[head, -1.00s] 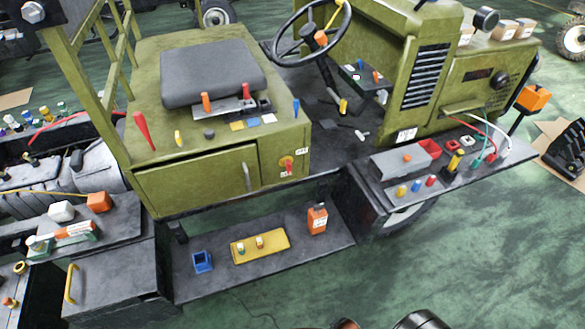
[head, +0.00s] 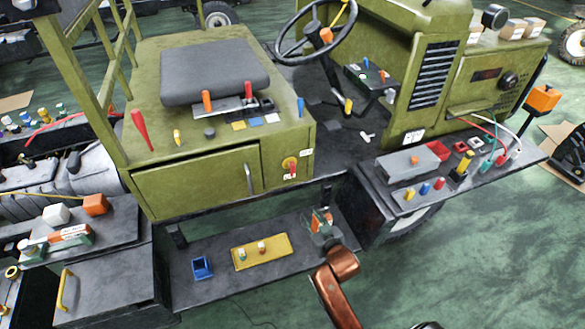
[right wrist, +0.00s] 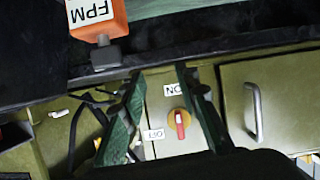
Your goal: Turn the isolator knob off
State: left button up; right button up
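The isolator knob is a red handle on a yellow disc (head: 291,165) on the olive side panel, right of a drawer. It also shows in the right wrist view (right wrist: 180,122), where the picture is upside down. The handle stands upright, in line with the ON label (right wrist: 182,91); the OFF label (right wrist: 154,134) sits to one side. My right gripper (head: 322,222) is below and right of the knob, apart from it. Its two green fingers (right wrist: 160,76) are open and empty, with the knob showing between them. My left gripper is not in view.
An orange bottle (right wrist: 97,18) stands on the step close to my right gripper, partly hidden in the head view. A yellow tray (head: 282,243) and blue box (head: 202,267) sit left. A metal handle (head: 248,179) sticks out left of the knob. The shelf (head: 388,208) juts out right.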

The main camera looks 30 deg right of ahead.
aim_at(294, 169)
jog(key=w+r+t+h, duration=0.1)
jog(key=w+r+t, duration=0.3)
jog(key=w+r, duration=0.6)
jog(key=shift+m, duration=0.3)
jog(key=w, duration=0.1)
jog(key=w+d+r+b, duration=0.1)
jog(key=w, duration=0.1)
jog(key=w+d+r, duration=0.1)
jog(key=shift+w+b, duration=0.2)
jog(key=shift+b, duration=0.1)
jog(key=shift+w+d, duration=0.2)
jog(key=shift+w, duration=0.3)
jog(key=shift+c, duration=0.7)
grip_shut()
